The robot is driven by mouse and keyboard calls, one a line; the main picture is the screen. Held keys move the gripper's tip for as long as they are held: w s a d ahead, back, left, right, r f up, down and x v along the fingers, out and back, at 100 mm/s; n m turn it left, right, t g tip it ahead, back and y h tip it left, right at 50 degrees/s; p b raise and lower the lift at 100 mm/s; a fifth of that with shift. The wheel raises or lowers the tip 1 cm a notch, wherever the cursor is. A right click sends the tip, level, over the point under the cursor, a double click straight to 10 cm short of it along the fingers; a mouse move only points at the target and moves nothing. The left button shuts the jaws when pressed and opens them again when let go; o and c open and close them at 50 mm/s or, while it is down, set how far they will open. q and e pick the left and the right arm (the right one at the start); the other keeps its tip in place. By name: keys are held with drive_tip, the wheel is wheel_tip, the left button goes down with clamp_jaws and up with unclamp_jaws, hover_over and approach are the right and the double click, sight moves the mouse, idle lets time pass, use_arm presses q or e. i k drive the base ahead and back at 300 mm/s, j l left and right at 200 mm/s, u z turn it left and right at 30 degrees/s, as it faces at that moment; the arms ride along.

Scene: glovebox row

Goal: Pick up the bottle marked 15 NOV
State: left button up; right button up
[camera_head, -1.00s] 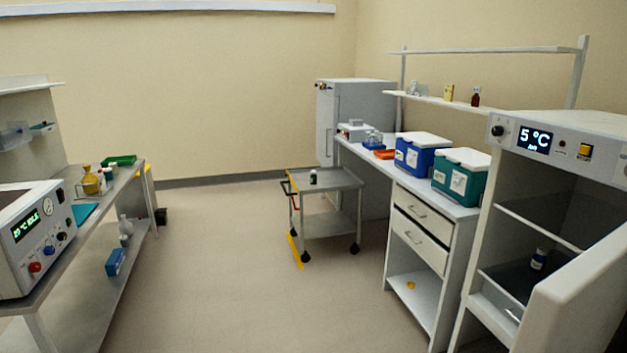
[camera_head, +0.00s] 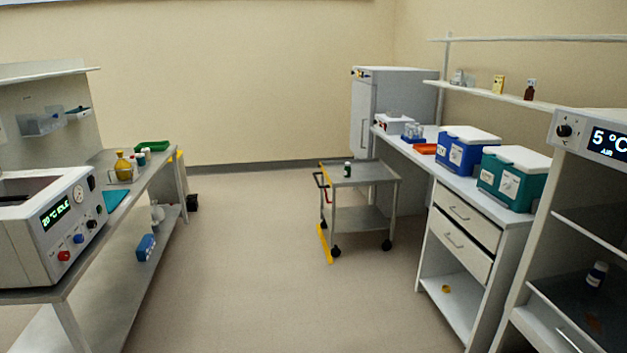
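No label reading 15 NOV can be read in this view. A small dark bottle with a light band (camera_head: 347,169) stands upright on the top of the grey trolley (camera_head: 375,175). A dark blue bottle with a white label (camera_head: 596,275) stands on the lower shelf inside the open cabinet at the right. A brown bottle (camera_head: 530,91) stands on the wall shelf. Small bottles (camera_head: 144,155) stand at the far end of the left bench. Neither of my grippers is in view.
A left bench (camera_head: 150,182) carries a control box (camera_head: 62,215). On the right counter stand a blue cool box (camera_head: 468,151) and a green one (camera_head: 513,180). The open cabinet (camera_head: 566,210) is at the right edge. The floor (camera_head: 240,270) between the benches is clear.

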sight(347, 170)
drive_tip(key=i+j, duration=0.1)
drive_tip(key=i, duration=4.9)
drive_tip(key=i+z, duration=0.4)
drive_tip(key=i, duration=0.25)
